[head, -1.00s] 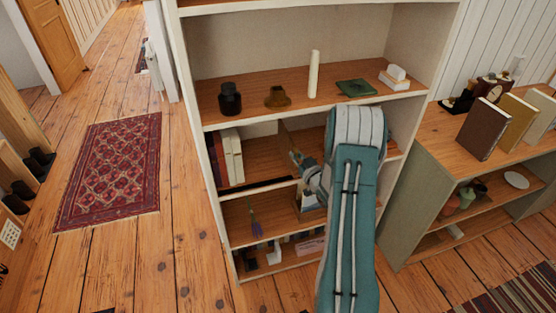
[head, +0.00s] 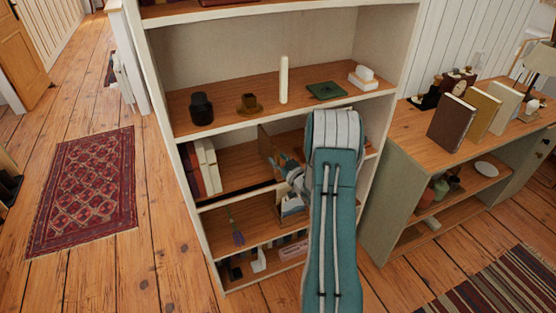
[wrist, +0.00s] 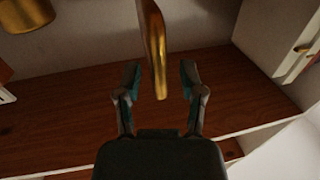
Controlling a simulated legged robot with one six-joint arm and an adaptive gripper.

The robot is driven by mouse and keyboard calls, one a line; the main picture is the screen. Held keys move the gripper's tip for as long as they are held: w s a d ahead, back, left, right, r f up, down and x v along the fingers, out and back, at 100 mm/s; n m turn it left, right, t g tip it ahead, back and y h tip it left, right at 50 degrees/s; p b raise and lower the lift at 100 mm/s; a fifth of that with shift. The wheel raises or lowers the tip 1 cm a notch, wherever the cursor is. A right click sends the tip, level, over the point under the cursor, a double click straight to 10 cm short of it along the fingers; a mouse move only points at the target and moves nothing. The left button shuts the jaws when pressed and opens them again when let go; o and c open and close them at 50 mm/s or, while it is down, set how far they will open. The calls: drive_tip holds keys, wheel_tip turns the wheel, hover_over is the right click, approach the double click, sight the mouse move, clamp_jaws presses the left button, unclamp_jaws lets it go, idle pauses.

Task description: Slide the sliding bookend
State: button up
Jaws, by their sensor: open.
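The sliding bookend shows as an upright brown panel (head: 266,143) on the second shelf of the white bookcase, right of a short row of books. In the wrist view it is a thin, gold-coloured upright plate (wrist: 156,50) seen nearly edge-on. My gripper (wrist: 160,85) is open, with one finger on each side of the plate's lower end. There are visible gaps, so the fingers do not appear to touch it. In the head view my gripper (head: 282,172) is at that shelf, partly hidden by my arm.
Books (head: 206,166) stand at that shelf's left end. The shelf above (head: 225,107) holds a dark jar (head: 201,109), a brown hat-like object (head: 249,104) and a white candle (head: 284,80). A low cabinet (head: 385,192) stands to the right.

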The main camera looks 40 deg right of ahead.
drive_tip(key=s, duration=1.2)
drive_tip(key=shift+a, duration=0.45)
drive_tip(key=w+a+r+g+h, duration=0.15)
drive_tip(key=a+r+g, duration=0.25)
drive_tip(key=a+r, duration=0.4)
drive_tip(key=w+a+r+g+h, duration=0.1)
drive_tip(key=w+a+r+g, duration=0.15)
drive_tip(key=a+r, duration=0.55)
drive_tip(key=s+a+r+g+y, duration=0.2)
drive_tip(key=s+a+r+g, duration=0.1)
drive_tip(key=s+a, duration=0.5)
drive_tip(key=s+a+r+n+g+y, duration=0.1)
drive_tip(key=s+a+r+g+y, duration=0.1)
drive_tip(key=s+a, duration=0.7)
drive_tip(key=s+r+g, duration=0.1)
drive_tip(key=s, duration=0.3)
drive_tip(key=shift+s+a+r, duration=0.15)
drive_tip(key=shift+s+r, duration=0.05)
drive_tip(key=shift+r, duration=0.15)
